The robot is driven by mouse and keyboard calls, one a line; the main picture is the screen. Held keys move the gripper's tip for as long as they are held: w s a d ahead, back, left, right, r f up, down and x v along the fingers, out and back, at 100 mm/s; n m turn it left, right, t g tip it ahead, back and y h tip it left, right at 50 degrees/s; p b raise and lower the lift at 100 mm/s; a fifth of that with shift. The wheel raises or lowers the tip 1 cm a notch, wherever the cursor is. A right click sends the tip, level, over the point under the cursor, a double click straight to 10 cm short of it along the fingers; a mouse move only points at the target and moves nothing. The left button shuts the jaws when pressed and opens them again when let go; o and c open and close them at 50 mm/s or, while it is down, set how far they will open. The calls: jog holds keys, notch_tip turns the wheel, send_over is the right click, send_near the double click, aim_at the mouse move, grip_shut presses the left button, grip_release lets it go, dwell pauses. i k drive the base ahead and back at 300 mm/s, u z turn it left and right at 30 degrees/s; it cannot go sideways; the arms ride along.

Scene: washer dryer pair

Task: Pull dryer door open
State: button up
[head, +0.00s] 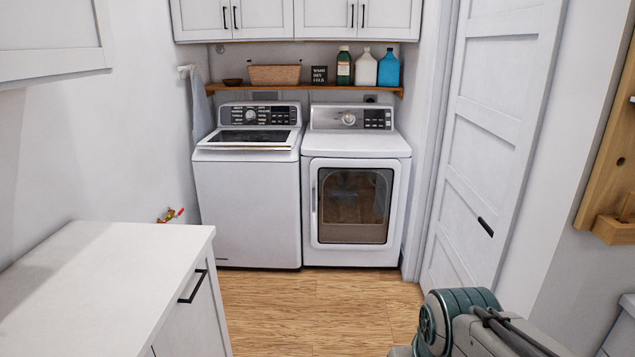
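The white dryer (401,148) stands on the right of the pair against the back wall. Its front door (380,165) has a dark window (354,206) in a light frame and looks shut. A slim vertical handle (313,197) shows at the door's left edge. A part of my arm shows at the bottom right, well short of the dryer. My gripper is not visible in the head view.
The top-load washer (245,215) stands left of the dryer. A white counter (100,285) fills the lower left. A white panelled door (480,150) is at the right. The wooden floor (320,310) before the machines is clear. A shelf (225,87) with bottles hangs above.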

aim_at(355, 200)
jog(key=z, duration=0.05)
jog(key=i, duration=3.5)
jog(key=u, duration=0.05)
